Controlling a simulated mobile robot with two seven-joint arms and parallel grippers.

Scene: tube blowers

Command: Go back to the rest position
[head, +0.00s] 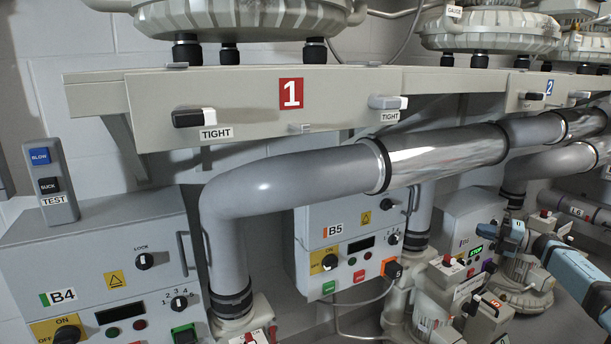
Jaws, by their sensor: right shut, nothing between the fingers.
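My blue and grey right arm comes in from the right edge. My left gripper is out of the picture. No rest position is marked in view.
A shelf (255,100) marked 1 carries blowers (235,18). A thick grey pipe (290,180) with a metal sleeve (445,155) runs below it. Control boxes B4 (95,255) and B5 (345,225) stand underneath. Valves (437,285) and a cable crowd the lower right.

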